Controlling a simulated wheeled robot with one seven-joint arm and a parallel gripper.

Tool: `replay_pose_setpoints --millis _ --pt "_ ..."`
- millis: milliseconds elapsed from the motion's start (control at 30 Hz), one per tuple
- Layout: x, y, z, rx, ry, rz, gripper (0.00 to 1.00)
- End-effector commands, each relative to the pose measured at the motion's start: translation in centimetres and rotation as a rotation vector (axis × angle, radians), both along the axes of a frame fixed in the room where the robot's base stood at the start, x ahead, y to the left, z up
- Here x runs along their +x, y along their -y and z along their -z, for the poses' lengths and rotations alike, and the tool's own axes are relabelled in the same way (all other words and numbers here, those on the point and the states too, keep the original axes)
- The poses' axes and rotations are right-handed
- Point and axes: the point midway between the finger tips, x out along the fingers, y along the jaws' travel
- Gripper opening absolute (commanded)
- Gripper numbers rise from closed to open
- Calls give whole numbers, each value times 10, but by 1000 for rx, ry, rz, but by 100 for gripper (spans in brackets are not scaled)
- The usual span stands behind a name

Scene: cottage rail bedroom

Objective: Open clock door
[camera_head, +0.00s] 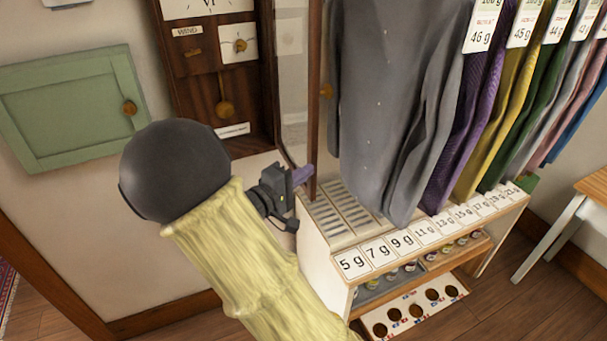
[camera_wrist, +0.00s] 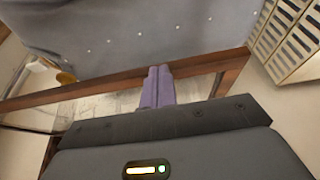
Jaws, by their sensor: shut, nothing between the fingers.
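The clock (camera_head: 222,75) is a dark wooden wall case with its interior, pendulum and labels exposed. Its glazed, wood-framed door (camera_head: 313,110) stands swung out at the right of the case, with a brass knob (camera_head: 326,91) on its outer edge. The wrist view shows the door's wooden frame (camera_wrist: 100,85) crossing the picture, glass below it and the knob (camera_wrist: 65,77) at left. My gripper (camera_head: 302,175) is at the door's lower end, its purple fingers together and empty. In the wrist view the fingertips (camera_wrist: 158,75) overlap the frame; whether they touch it is unclear.
Grey cloth (camera_head: 385,110) and coloured garments hang just right of the door. A white shelf unit (camera_head: 325,255) with number cards stands below. A green wall door (camera_head: 70,105) is at left, and a wooden table (camera_head: 590,190) is at far right.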

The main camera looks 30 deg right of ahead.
Motion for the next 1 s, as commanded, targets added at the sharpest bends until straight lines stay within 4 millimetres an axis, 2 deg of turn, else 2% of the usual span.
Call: replay_pose_setpoints --millis 267,500,800,1000 --pt "0 -6 0 0 1 1 0" --pt "2 -38 0 0 1 5 0" --pt "-39 -82 2 1 0 10 0" --pt "-59 -104 1 0 0 12 0"
